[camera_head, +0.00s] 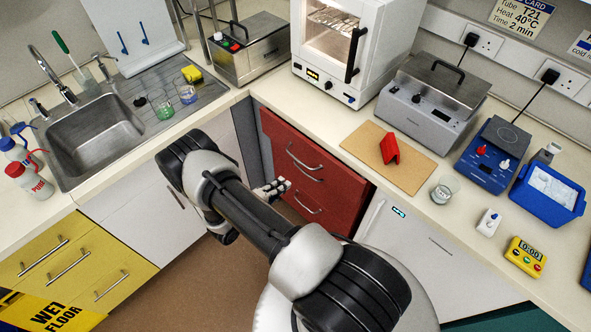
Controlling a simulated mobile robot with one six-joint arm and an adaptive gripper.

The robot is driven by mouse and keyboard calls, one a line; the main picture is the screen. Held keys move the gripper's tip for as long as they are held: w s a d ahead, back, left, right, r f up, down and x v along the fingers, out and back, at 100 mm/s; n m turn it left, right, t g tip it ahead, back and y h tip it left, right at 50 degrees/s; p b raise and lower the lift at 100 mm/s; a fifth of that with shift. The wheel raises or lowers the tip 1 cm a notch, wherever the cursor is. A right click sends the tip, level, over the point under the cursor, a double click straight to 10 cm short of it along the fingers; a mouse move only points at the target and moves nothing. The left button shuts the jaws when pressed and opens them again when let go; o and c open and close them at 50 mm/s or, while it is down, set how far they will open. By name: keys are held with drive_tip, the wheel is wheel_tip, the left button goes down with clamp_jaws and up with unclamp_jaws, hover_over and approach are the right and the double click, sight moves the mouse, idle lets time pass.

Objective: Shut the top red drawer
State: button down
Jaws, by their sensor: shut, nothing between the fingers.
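The red drawer unit (345,188) is under the bench right of the corner, with several metal handles on its front. The top red drawer (285,134) has its handle (304,158) close above the second handle in this view. I cannot tell clearly how far the top drawer stands out. My gripper (283,187) is shut and empty, in front of the left part of the red fronts and below the top drawer's handle. My arm and gripper hide the lower left of the unit. I cannot tell whether the fingers touch a front.
A white cupboard (140,228) and yellow drawers (75,262) are at left; a white fridge-like unit (410,243) adjoins at right. A yellow floor sign (45,310) stands lower left. Brown floor (180,290) is free. The worktop holds a red object (389,148) on a board.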

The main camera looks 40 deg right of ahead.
drive_tip(key=b, duration=0.1)
approach(313, 159)
wheel_tip(313, 159, down, 2)
drive_tip(key=d, duration=0.2)
drive_tip(key=shift+w+d+f, duration=0.15)
drive_tip(key=shift+w+f, duration=0.1)
drive_tip(key=shift+w, duration=0.1)
drive_tip(key=d+b, duration=0.2)
drive_tip(key=d, duration=0.2)
drive_tip(key=shift+w+d+f, duration=0.1)
drive_tip(key=shift+w+d, duration=0.05)
drive_tip(key=shift+d, duration=0.25)
drive_tip(key=shift+w+r, duration=0.1)
drive_tip(key=shift+r, duration=0.1)
drive_tip(key=shift+r, duration=0.1)
drive_tip(key=p+v, duration=0.2)
drive_tip(key=v, duration=1.2)
drive_tip(key=shift+f, duration=0.2)
